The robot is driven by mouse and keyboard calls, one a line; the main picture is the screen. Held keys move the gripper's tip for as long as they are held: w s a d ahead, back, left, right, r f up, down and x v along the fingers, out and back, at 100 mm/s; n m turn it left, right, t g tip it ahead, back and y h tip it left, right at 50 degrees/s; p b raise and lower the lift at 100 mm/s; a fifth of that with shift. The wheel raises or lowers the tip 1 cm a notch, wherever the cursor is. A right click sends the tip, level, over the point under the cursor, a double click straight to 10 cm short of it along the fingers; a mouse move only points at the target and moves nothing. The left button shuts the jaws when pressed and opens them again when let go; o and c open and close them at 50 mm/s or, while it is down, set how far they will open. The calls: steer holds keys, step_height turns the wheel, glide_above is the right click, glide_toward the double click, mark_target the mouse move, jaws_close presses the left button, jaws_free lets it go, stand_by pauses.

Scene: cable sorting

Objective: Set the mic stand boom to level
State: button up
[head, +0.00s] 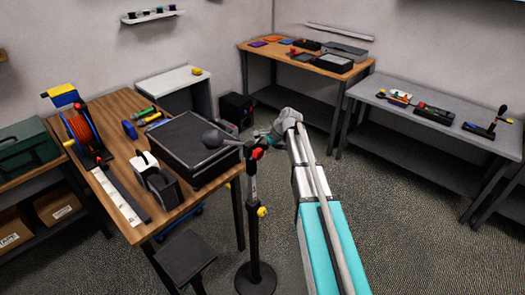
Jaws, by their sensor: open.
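The mic stand (252,190) stands on the floor in front of the wooden workbench, with a round black base (256,278) and an upright pole. A yellow knob (262,211) sits partway up the pole and a red knob (257,153) at the top joint. The boom (232,142) runs left from the joint to a dark round microphone head (212,138). It looks near level, but its exact tilt is hard to tell. My gripper (268,138) is open at the boom's right end, close to the joint. Its fingers are small here, and I cannot tell whether they touch the boom.
The wooden workbench (128,108) holds a black case (185,150), an orange cable reel (82,130) and a tape dispenser (155,180). A black stool (186,256) stands left of the base. A grey table (440,118) with tools stands at right. Floor between is open.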

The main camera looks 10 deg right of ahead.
steer(key=shift+w+a+f, duration=0.1)
steer(key=shift+f, duration=0.05)
jaws_close()
stand_by(0.4)
